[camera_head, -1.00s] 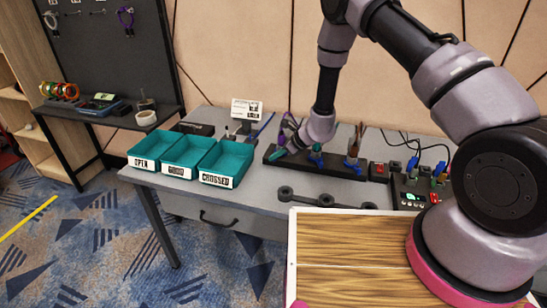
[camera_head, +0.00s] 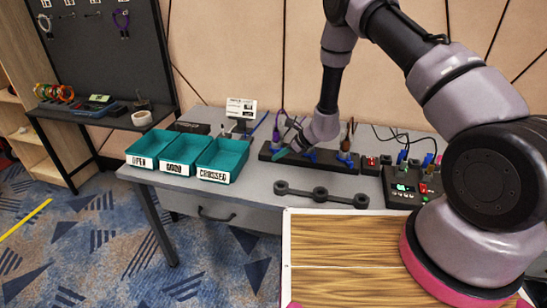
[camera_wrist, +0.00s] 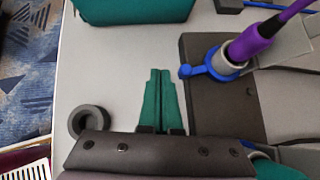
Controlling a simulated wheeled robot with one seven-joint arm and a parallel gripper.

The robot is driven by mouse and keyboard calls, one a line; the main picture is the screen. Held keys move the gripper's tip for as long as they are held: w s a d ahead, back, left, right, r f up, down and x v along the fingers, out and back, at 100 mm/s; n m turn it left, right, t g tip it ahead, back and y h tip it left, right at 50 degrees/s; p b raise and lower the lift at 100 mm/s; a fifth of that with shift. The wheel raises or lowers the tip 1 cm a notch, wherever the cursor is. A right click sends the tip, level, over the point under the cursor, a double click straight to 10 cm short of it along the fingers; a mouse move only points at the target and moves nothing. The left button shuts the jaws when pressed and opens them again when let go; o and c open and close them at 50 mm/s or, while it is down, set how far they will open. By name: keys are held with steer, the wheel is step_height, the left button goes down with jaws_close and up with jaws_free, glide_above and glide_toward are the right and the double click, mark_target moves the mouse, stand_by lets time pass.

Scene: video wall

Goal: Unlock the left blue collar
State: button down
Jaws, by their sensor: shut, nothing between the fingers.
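The left blue collar (camera_wrist: 222,66) sits around a grey socket at the base of a purple cable plug (camera_wrist: 250,42) in the wrist view. Its small lever (camera_wrist: 187,72) points left, past the edge of the dark block (camera_wrist: 212,105). My gripper's teal fingers (camera_wrist: 161,90) are shut and empty, over the grey table left of the block, apart from the lever. In the head view, my gripper (camera_head: 281,153) is at the left end of the dark block and hides the left collar. A middle blue collar (camera_head: 310,155) and a right blue collar (camera_head: 345,157) show farther along.
Three teal bins (camera_head: 222,158) stand on the table's left. A control box (camera_head: 408,186) with cables stands at the right.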

steer(key=shift+s+d+r, duration=0.2)
steer(key=shift+s+r, duration=0.15)
steer(key=shift+r, duration=0.1)
steer(key=s+d+r, duration=0.4)
steer(key=r, duration=0.2)
steer(key=shift+s+d, duration=0.15)
steer(key=shift+s, duration=0.25)
steer(key=shift+r, duration=0.1)
